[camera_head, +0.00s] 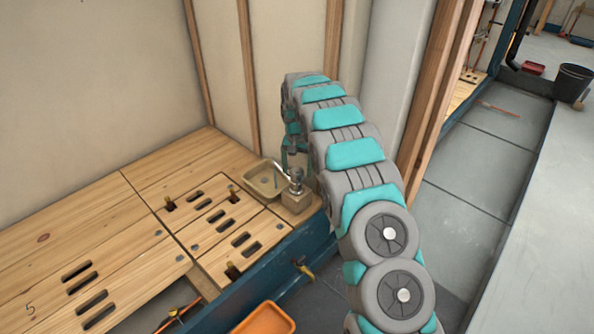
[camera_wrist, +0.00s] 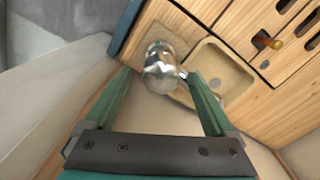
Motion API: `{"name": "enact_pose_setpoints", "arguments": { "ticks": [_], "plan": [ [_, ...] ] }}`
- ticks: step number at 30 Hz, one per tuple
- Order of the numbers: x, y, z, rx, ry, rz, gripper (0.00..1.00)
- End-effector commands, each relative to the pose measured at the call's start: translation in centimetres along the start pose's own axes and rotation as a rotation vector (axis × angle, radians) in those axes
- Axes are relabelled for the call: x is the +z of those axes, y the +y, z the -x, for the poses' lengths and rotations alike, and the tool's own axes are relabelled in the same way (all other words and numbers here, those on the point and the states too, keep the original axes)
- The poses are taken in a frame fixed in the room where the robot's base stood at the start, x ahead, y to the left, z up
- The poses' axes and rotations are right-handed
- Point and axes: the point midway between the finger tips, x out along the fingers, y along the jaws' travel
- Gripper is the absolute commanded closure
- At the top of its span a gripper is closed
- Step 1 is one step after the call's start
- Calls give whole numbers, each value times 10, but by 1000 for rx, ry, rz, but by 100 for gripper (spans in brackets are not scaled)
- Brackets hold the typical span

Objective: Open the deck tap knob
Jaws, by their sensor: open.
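The deck tap (camera_head: 296,180) stands on a small wooden block at the right end of the wooden bench, beside a small beige basin. Its shiny metal knob (camera_wrist: 163,66) shows from above in the wrist view. The tap's spout reaches over the basin (camera_wrist: 237,80); the basin is also in the head view (camera_head: 262,190). My gripper (camera_wrist: 160,80) is open, with one green finger on each side of the knob. I cannot tell whether either finger touches it. In the head view my arm hides most of the gripper.
The slotted wooden bench top (camera_head: 95,235) spreads to the left of the tap. A brass valve (camera_head: 303,269) sticks out from the blue bench edge, and an orange tray (camera_head: 264,320) lies below. The wall stands close behind the tap.

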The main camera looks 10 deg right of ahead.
Motion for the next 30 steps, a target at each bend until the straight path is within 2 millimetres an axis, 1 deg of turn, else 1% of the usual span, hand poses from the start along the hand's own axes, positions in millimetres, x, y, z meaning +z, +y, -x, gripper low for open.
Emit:
{"name": "enact_pose_setpoints", "arguments": {
  "ticks": [1, 3, 10, 11, 30],
  "plan": [
    [0, 0, -5, 1, -1, 0, 10],
    [0, 0, -9, 0, 1, 0, 10],
    [0, 0, -10, -1, 2, 0, 10],
    [0, 0, -10, -1, 2, 0, 13],
    [0, -1, -10, -1, 2, 1, 85]
  ]
}}
